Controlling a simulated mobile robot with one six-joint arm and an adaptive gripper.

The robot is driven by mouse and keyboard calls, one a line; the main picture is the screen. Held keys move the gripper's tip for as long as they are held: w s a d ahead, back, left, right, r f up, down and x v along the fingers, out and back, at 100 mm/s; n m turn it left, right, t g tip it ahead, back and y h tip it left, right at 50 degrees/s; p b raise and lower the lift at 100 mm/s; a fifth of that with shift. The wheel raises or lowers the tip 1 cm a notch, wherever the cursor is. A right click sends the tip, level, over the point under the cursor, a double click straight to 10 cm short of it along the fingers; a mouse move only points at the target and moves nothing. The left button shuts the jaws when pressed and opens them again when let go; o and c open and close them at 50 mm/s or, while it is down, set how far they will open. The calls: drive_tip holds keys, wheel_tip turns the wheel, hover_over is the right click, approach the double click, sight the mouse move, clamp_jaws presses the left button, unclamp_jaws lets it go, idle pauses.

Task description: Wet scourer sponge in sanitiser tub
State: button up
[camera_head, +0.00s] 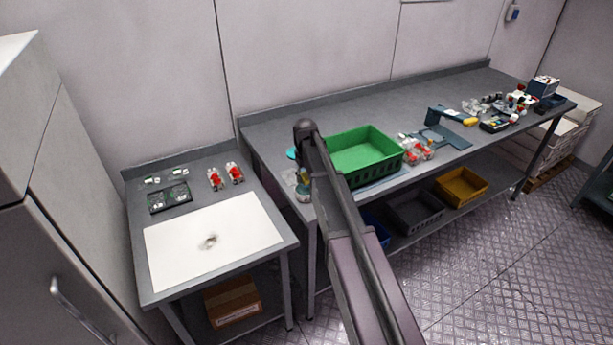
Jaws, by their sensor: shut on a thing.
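My arm rises from the lower edge and ends over the left end of the long steel table. My gripper (301,174) is small and mostly hidden behind my arm there. It is shut on a small yellowish thing, apparently the scourer sponge (304,179). Just below is a small round pale tub (303,195), seemingly the sanitiser tub, partly covered by my arm. The sponge is over or in this tub; I cannot tell whether it touches liquid.
A green crate (365,134) stands right of my arm, with red-and-white punnets (417,149) beside it. The long table's middle back is clear.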

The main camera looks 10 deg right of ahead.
drive_tip(key=shift+r+p, duration=1.85)
drive_tip(key=shift+r, duration=0.15)
